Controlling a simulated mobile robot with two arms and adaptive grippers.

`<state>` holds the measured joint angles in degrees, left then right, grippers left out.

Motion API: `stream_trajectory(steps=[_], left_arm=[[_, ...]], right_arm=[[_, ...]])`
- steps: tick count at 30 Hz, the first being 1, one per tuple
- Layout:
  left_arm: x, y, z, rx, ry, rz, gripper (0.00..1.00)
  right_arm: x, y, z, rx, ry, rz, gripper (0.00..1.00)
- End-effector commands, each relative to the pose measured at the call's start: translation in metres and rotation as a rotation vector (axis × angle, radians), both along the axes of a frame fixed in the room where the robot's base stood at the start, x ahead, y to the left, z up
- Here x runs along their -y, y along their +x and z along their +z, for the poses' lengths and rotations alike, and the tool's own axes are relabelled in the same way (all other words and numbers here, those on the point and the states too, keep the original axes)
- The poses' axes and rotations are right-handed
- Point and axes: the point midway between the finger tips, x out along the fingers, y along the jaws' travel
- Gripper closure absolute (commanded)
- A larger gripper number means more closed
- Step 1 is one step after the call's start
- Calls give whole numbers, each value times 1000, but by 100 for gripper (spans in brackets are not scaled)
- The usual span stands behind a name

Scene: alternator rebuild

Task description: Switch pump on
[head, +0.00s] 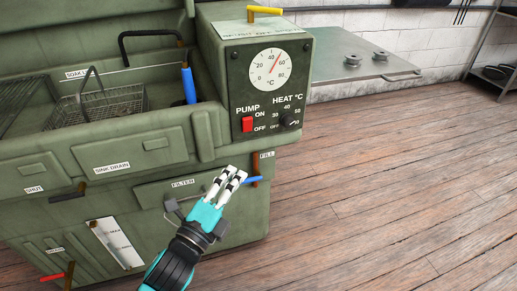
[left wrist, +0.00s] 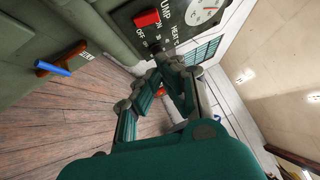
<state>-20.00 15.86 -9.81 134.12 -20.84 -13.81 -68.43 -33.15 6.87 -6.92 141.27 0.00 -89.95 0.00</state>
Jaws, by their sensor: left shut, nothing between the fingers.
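The red pump switch (head: 247,124) sits on the dark control panel of the green washing unit, beside the words ON and OFF. I cannot tell which way it is tipped. The black heat knob (head: 289,119) is to its right, under a round temperature dial (head: 270,68). My left gripper (head: 239,174) is shut and empty, below the panel and apart from the switch in the head view. In the left wrist view its fingertips (left wrist: 170,64) point toward the panel, with the switch (left wrist: 147,18) beyond them. My right gripper is not in view.
A blue-handled fill lever (head: 253,180) is close beside my left gripper. A wire basket (head: 108,104) and a blue-handled brush or spout (head: 188,84) are in the sink at left. A grey metal table (head: 350,65) stands behind right. The wooden floor at right is clear.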

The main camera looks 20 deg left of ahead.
Motion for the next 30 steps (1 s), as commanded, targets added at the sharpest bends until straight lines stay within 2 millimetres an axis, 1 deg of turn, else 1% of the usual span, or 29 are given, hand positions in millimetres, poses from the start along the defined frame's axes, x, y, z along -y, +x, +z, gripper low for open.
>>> stream_trajectory(steps=[3, 10, 14, 17, 20, 27, 30], left_arm=[[0, -2, 6, 18, 13, 0, 100], [0, -2, 6, 16, 11, 0, 100], [1, 3, 7, 17, 9, -1, 100], [4, 14, 9, 19, 8, 0, 100], [7, 32, 12, 20, 8, 0, 100], [18, 82, 21, 19, 7, 0, 100], [20, 100, 24, 18, 9, 0, 100]], right_arm=[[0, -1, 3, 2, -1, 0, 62], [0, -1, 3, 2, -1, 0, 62], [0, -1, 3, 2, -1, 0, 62], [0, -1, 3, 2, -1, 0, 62], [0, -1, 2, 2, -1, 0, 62], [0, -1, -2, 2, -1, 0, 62], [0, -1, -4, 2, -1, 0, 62]])
